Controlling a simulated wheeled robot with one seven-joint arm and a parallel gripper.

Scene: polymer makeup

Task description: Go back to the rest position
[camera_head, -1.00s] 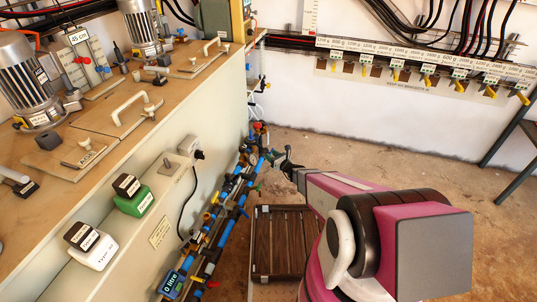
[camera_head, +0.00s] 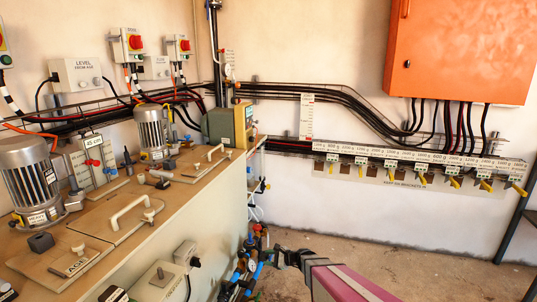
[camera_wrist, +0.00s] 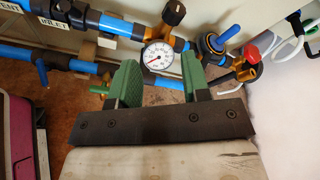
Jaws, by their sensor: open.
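My gripper (camera_head: 285,258) shows at the lower middle of the head view, close to the blue pipes and valves beside the tank. In the wrist view, its two green-padded fingers (camera_wrist: 160,82) are apart with nothing held between them. A round pressure gauge (camera_wrist: 158,57) shows behind the gap between the fingers; I cannot tell the distance to it. My pink forearm runs down out of the bottom of the head view, so the rest of the arm is hidden.
Blue pipes (camera_wrist: 72,66) and a red-handled valve (camera_wrist: 251,54) lie close around the fingers. The wooden-topped tank bench (camera_head: 170,205) stands at left. A rack of labelled hooks (camera_head: 420,162) and an orange cabinet (camera_head: 460,50) are on the back wall. The floor (camera_head: 420,245) at right looks clear.

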